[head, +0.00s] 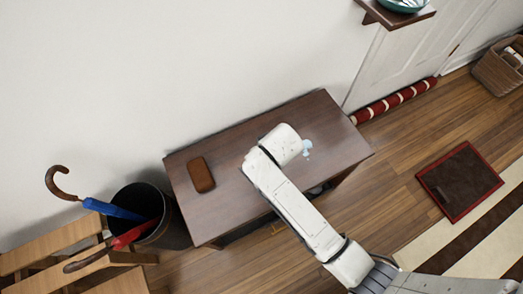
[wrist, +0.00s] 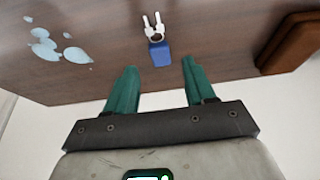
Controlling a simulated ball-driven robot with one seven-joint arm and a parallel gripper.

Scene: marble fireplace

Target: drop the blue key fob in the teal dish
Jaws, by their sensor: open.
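The blue key fob (wrist: 160,55) with its pale key ring end lies on the dark wooden table (wrist: 220,20), seen in the wrist view just ahead of my gripper. My gripper (wrist: 158,72) is open, with its two teal fingers apart and nothing between them; the fob lies just beyond the fingertips. In the head view my arm covers the fob and the gripper. The teal dish (head: 403,4) sits on a small wooden wall shelf at the top right, cut off by the picture's edge.
A brown case (head: 201,175) lies on the table's left part; pale blue spots (head: 306,148) mark its right part. A dark bin (head: 150,215) with umbrellas stands at left. The wall shelf (head: 395,17) juts out by a door. A red-edged mat (head: 459,182) and basket (head: 499,72) are at right.

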